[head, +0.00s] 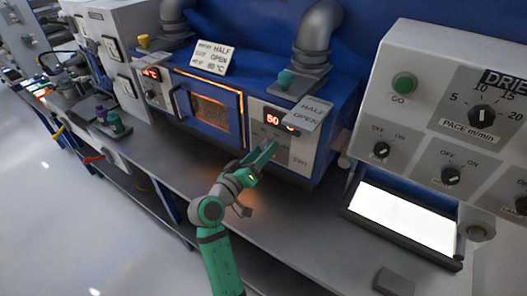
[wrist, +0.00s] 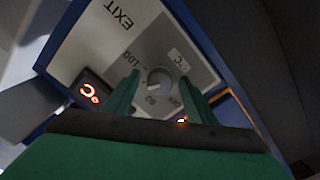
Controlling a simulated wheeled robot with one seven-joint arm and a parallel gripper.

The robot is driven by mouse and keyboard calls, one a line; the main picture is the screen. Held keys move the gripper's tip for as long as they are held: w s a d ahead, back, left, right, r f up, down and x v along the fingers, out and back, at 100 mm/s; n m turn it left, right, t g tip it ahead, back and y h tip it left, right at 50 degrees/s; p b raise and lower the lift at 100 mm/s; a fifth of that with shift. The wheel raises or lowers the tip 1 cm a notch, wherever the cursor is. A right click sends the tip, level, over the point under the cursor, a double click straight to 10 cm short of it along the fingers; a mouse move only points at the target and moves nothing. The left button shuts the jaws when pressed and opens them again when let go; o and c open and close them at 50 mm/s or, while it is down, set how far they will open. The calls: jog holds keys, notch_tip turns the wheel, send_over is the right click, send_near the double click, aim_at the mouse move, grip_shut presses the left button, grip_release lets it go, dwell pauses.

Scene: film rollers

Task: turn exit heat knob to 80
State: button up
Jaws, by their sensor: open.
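The exit heat knob (wrist: 158,80) is a small round grey dial on the white exit panel (wrist: 110,45), with a printed scale around it. In the head view my gripper (head: 266,150) is at the exit panel and hides the knob. In the wrist view my gripper (wrist: 160,77) is open, with one green finger on each side of the knob. I cannot tell whether the fingers touch it. The exit display (head: 272,119) glows red and reads about 50. A card (head: 212,57) on top of the blue oven reads HALF, OPEN and 80 °C.
The oven window (head: 210,112) glows orange to the left. A grey dryer box (head: 440,110) with knobs stands at right, above a bright white panel (head: 405,218). The bench front is mostly clear.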

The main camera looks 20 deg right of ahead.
jog(key=v, duration=1)
jog(key=shift+s+a, duration=0.3)
jog(key=shift+f, duration=0.1)
jog(key=s+a+f+n+t+y, duration=0.1)
jog(key=s+a+f+n+y, duration=0.15)
jog(key=f, duration=0.45)
jog(key=s+a+f+n+t+y, duration=0.1)
jog(key=s+f+n+t+y, duration=0.15)
jog(key=f, duration=0.45)
jog(key=s+a+f+n+y, duration=0.1)
jog(key=s+a+f+y, duration=0.3)
jog(key=s, duration=0.3)
jog(key=s+a+f+y, duration=0.2)
jog(key=s+f+y, duration=0.1)
jog(key=s+f, duration=0.3)
jog(key=s+r+m+y, duration=0.1)
jog(key=s+r, duration=0.2)
jog(key=s, duration=0.7)
jog(key=s+a+r+m+y, duration=0.1)
jog(key=s+r+m, duration=0.1)
jog(key=s, duration=0.8)
jog(key=shift+s+a+r+t, duration=0.25)
jog(key=shift+r+t, duration=0.2)
jog(key=shift+r, duration=0.1)
